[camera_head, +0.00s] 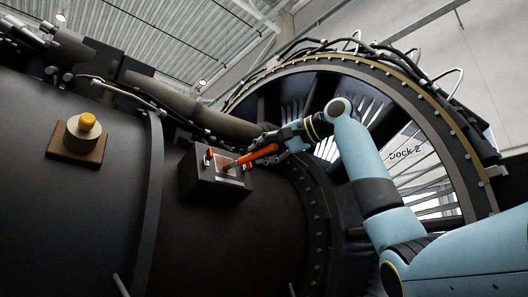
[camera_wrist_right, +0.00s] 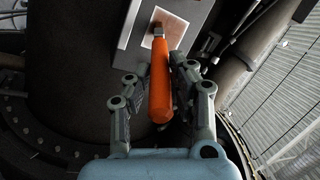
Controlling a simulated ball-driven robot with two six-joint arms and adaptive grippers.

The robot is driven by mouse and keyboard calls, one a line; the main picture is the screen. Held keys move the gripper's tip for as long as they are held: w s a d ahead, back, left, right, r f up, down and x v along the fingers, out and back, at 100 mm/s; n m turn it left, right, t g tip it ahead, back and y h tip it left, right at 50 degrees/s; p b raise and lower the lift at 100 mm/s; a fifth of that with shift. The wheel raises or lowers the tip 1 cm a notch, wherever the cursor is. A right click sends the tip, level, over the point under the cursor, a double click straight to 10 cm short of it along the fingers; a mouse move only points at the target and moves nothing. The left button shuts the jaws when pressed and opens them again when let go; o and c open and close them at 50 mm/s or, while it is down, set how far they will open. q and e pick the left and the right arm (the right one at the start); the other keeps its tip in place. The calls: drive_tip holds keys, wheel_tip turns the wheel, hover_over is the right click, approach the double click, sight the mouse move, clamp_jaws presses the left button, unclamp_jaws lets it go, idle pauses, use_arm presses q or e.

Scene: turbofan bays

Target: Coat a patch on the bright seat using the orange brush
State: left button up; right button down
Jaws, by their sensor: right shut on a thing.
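The orange brush (camera_head: 261,154) is held in my right gripper (camera_head: 283,146). In the right wrist view, the fingers of the right gripper (camera_wrist_right: 160,82) flank the handle of the orange brush (camera_wrist_right: 161,90). The brush's dark tip end reaches over a pinkish patch (camera_wrist_right: 172,25) on the bright seat (camera_wrist_right: 129,38). I cannot tell whether the bristles touch it. In the head view the bright seat (camera_head: 235,178) is the light top of a dark box (camera_head: 207,189). My left gripper is not in view.
Another small red-orange piece (camera_head: 210,153) stands on the box. A yellow-topped knob (camera_head: 86,122) on a brown block (camera_head: 75,148) sits at left on the dark casing. The large fan ring (camera_head: 455,120) and pipes (camera_head: 180,98) lie close around my right arm.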

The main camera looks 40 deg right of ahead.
drive_tip(key=shift+d, duration=0.1)
drive_tip(key=shift+a, duration=0.2)
idle(1.1)
drive_tip(key=shift+s+d, duration=0.1)
drive_tip(key=shift+s+d+r+b, duration=0.15)
drive_tip(key=shift+s+r, duration=0.25)
drive_tip(key=shift+s, duration=0.5)
drive_tip(key=shift+s+r+b, duration=0.1)
drive_tip(key=shift+s+r, duration=0.25)
drive_tip(key=shift+s, duration=0.55)
drive_tip(key=shift+s+d+r+b, duration=0.15)
drive_tip(key=shift+s+r, duration=0.25)
drive_tip(key=shift+s, duration=0.5)
drive_tip(key=shift+a, duration=0.1)
drive_tip(key=s, duration=0.1)
drive_tip(key=s+r, duration=0.1)
drive_tip(key=shift+s, duration=0.4)
